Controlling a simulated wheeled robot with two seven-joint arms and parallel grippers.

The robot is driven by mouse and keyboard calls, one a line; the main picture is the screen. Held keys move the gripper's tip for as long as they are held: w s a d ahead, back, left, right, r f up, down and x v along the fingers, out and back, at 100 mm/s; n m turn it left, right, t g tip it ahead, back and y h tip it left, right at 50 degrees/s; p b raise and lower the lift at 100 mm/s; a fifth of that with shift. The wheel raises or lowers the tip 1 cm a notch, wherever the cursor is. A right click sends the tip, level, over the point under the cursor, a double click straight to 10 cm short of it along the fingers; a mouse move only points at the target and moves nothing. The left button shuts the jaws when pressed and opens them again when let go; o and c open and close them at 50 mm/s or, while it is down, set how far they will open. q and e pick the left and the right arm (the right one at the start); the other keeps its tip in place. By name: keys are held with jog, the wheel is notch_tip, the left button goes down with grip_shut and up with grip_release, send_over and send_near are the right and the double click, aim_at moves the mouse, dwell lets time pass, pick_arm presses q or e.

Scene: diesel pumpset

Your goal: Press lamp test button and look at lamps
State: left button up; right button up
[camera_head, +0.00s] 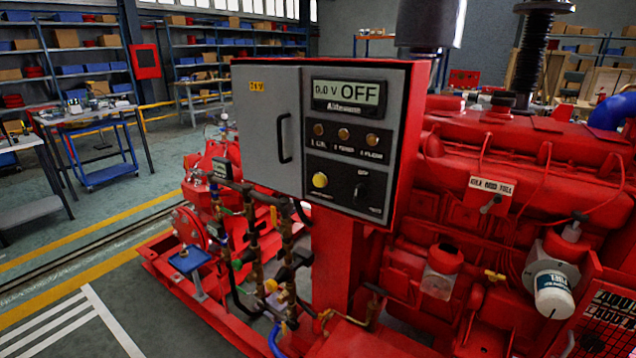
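The control panel (292,125) is a grey box on a red post in the middle of the head view. Its display (349,93) reads "0.0 V OFF". Below it is a row of three amber-brown lamps, left (318,129), middle (343,134) and right (371,139), none clearly glowing. Under the lamps sits a round yellow button (320,180), with a black rotary switch (360,191) to its right. The small labels are too blurred to read. Neither of my grippers shows in the view.
A red diesel engine (520,190) stands right of the panel. Pipes and valves (285,250) stand below and left of it. A black handle (284,138) sticks out from the panel door. Open floor (60,290) lies at the left, with tables and shelves behind.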

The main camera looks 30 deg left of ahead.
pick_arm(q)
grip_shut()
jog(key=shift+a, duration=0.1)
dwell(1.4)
